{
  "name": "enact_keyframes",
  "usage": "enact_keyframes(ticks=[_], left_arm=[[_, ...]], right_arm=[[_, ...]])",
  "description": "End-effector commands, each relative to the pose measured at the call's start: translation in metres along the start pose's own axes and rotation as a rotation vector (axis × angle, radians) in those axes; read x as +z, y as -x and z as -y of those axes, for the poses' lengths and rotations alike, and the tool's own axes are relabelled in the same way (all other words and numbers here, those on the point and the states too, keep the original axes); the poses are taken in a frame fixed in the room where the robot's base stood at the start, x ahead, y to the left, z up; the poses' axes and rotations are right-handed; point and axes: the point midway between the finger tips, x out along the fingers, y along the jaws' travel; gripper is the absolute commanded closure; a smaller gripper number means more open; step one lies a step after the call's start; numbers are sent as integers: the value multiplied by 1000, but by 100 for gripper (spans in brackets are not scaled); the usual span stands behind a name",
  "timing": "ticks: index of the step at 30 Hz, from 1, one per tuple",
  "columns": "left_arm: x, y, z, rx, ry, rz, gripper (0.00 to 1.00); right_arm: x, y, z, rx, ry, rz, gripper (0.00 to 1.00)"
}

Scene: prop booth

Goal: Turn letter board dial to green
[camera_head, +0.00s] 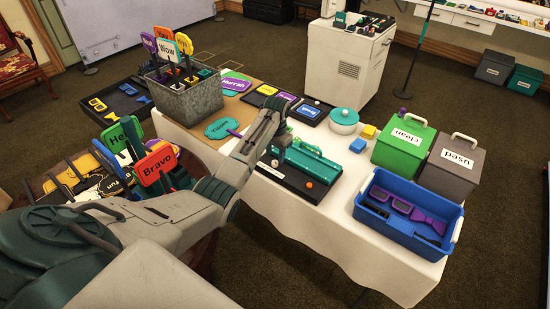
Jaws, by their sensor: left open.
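A teal device on a flat black base (288,179) lies on the white-covered table, probably the letter board. A small orange round part (309,185) sits on its front and a small pale round part sits toward its left. I cannot tell which part is the dial or what colour it is set to. My left arm reaches in from the lower left, and its gripper (279,148) hangs over the back left of the device. The gripper is open, with its fingertips small and partly hidden by my arm. I see no right gripper.
A round teal-and-white pot (344,121) stands behind. A metal box (190,103) of signs is at the back left.

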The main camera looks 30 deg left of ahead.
Motion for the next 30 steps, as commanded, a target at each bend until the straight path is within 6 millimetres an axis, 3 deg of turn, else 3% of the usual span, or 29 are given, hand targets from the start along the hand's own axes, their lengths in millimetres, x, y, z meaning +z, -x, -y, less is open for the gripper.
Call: enact_keyframes(ticks=[7,17,18,24,30], left_arm=[[0,-30,-1,1,0,0,56],[0,-35,0,0,0,-1,56],[0,-35,0,0,0,-1,58],[0,-35,0,0,0,-1,97],[0,-35,0,0,-7,-1,100]], right_arm=[[0,4,0,0,0,0,64],[-1,4,0,0,0,0,64],[-1,4,0,0,0,0,64],[-1,4,0,0,0,-1,64],[-1,5,0,0,0,-1,64]])
